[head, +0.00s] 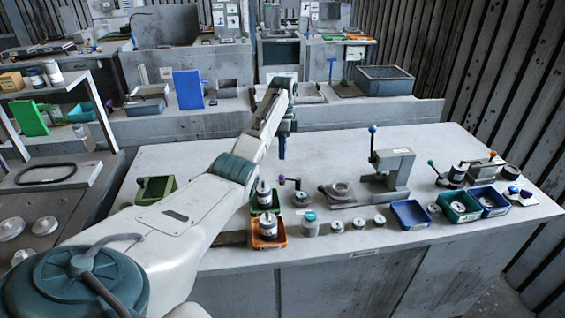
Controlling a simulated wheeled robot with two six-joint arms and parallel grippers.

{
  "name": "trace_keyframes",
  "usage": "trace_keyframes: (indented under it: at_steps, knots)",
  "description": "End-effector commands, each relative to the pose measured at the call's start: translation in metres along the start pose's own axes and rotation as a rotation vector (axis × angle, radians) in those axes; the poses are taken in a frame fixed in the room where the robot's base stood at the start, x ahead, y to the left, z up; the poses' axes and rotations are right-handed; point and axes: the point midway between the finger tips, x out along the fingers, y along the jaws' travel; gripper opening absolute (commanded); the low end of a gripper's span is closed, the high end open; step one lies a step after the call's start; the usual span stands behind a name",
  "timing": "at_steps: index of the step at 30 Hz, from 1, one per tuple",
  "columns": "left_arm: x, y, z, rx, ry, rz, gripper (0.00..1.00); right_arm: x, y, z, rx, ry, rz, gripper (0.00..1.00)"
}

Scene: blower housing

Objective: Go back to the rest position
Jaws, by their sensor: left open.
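My left arm comes in from the lower left and reaches up and away over the workbench (340,140). My left gripper (282,148) is at the far end of the arm, pointing down above the back part of the bench. It is small and dark here, open, and I see nothing held in it. My right gripper is not in view.
A grey press with a blue-knobbed lever (393,172) stands mid-bench. Near the front edge are an orange bin (268,243), a blue bin (410,214), a green bin (460,208) and several small round parts. The back middle of the bench is clear.

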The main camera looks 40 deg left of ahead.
Motion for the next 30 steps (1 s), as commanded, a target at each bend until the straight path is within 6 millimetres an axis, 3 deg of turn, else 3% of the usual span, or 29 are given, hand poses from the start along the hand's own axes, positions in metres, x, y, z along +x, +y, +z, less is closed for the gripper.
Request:
trace_keyframes:
  at_steps: [4,22,30]
  knots:
    - [-0.012,0.0,0.0,0.0,0.0,0.0,0.43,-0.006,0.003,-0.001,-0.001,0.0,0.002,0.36]
    - [-0.014,0.001,0.0,0.0,0.0,0.0,0.43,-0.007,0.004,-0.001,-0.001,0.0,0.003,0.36]
    - [-0.058,0.009,0.0,0.0,0.0,0.0,0.43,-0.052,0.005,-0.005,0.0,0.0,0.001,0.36]
